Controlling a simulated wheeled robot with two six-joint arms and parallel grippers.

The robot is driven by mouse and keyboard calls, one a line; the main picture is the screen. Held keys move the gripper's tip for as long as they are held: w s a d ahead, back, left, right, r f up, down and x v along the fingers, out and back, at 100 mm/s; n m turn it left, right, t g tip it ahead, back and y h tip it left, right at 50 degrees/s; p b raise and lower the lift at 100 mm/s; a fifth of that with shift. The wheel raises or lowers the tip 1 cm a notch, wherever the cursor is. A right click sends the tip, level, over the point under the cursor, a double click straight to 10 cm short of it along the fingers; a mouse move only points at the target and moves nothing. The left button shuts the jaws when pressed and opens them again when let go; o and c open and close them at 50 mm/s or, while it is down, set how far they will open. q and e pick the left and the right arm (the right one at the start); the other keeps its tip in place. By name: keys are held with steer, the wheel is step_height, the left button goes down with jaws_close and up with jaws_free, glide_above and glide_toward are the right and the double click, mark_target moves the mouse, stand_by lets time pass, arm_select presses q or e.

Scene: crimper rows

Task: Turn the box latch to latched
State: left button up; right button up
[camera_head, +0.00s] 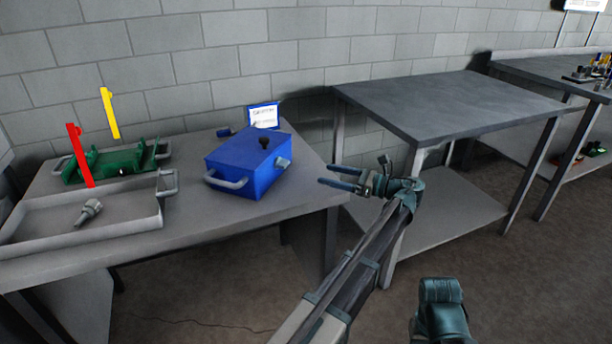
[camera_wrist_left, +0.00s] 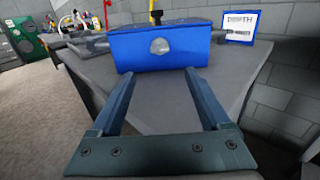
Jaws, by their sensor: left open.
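The blue box (camera_head: 240,170) stands closed on the left grey table, with a black knob (camera_head: 264,142) on its lid and a grey handle (camera_head: 226,181) on its front. A round grey latch knob (camera_head: 284,162) sits on its right side. In the left wrist view the blue box (camera_wrist_left: 185,48) is straight ahead, and the latch knob (camera_wrist_left: 160,46) faces me as a pale disc. My left gripper (camera_head: 328,174) is open and empty, right of the box and apart from it. In the wrist view its fingertips (camera_wrist_left: 160,74) point at the box, with the knob between their lines.
A grey tray (camera_head: 130,222) holds a small metal part (camera_head: 89,211). Behind it are a green holder (camera_head: 112,163), a red upright piece (camera_head: 80,155) and a yellow one (camera_head: 109,112). A white sign (camera_head: 264,116) stands behind the box. An empty grey table (camera_head: 440,105) is to the right.

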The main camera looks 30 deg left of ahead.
mark_target(287, 165)
arm_select(q)
steer(key=a, duration=0.9)
steer(key=s+a, duration=0.1)
steer(key=a, duration=0.3)
steer(key=shift+a, duration=0.4)
jaws_close()
